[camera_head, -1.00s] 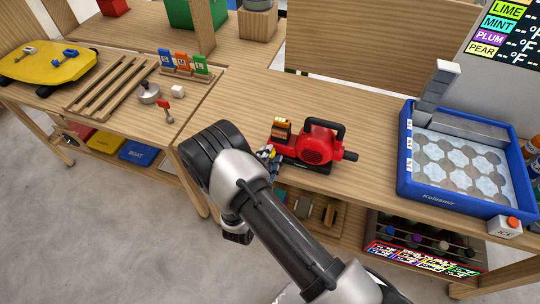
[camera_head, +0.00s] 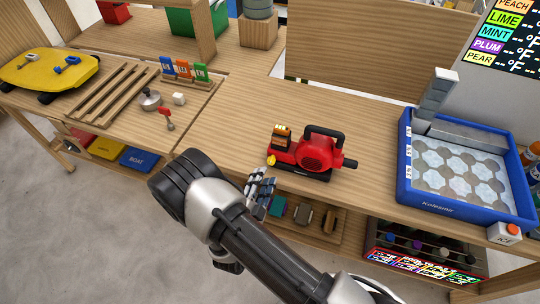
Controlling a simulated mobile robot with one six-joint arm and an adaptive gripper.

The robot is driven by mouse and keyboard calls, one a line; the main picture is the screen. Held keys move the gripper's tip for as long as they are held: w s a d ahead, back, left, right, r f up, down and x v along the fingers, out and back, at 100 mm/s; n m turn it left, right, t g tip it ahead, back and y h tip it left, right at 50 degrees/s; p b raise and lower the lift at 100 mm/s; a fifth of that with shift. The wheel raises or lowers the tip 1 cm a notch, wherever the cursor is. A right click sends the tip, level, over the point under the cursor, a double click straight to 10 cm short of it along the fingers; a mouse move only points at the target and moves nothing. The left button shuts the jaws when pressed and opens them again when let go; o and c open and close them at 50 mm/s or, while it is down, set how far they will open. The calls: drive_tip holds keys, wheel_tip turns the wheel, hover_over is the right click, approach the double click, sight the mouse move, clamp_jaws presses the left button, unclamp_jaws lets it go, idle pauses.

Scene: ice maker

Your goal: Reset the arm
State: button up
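My arm (camera_head: 255,242) reaches up from the bottom of the view, in front of the table. My gripper (camera_head: 257,188) shows only in part beside the wrist, just off the table's front edge. Its fingers are small and partly hidden, so I cannot tell whether it is open or shut. It is close to the left end of the red machine (camera_head: 313,153), with a small gap. No held object is visible. The blue ice maker tray (camera_head: 450,205) stands at the right, with pale flower-shaped forms inside and a grey upright piece at its back.
A button box marked ICE (camera_head: 505,232) sits at the tray's front corner. A lower shelf (camera_head: 300,228) holds several small blocks.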

drive_tip(key=s+d+r+m+g+h, duration=0.2)
drive_tip(key=d+r+m+g+h, duration=0.3)
drive_tip(key=d+r+m, duration=0.6)
drive_tip(key=s+d+r+m+g+h, duration=0.25)
drive_tip(key=d+r+m+g, duration=0.5)
drive_tip(key=m, duration=0.45)
drive_tip(key=s+d+r+m+g+y, duration=0.2)
drive_tip(key=s+r+m+g+y, duration=0.15)
drive_tip(key=s+m, duration=0.5)
drive_tip(key=s+d+r+m+g+y, duration=0.2)
drive_tip(key=s+r+m+y, duration=0.3)
drive_tip(key=m, duration=0.7)
drive_tip(key=s+a+r+m+t+y, duration=0.4)
drive_tip(key=a+m, duration=0.3)
drive_tip(key=m, duration=0.7)
drive_tip(key=shift+s+t+y, duration=0.55)
drive_tip(key=shift+t+y, duration=0.05)
drive_tip(key=shift+t, duration=0.3)
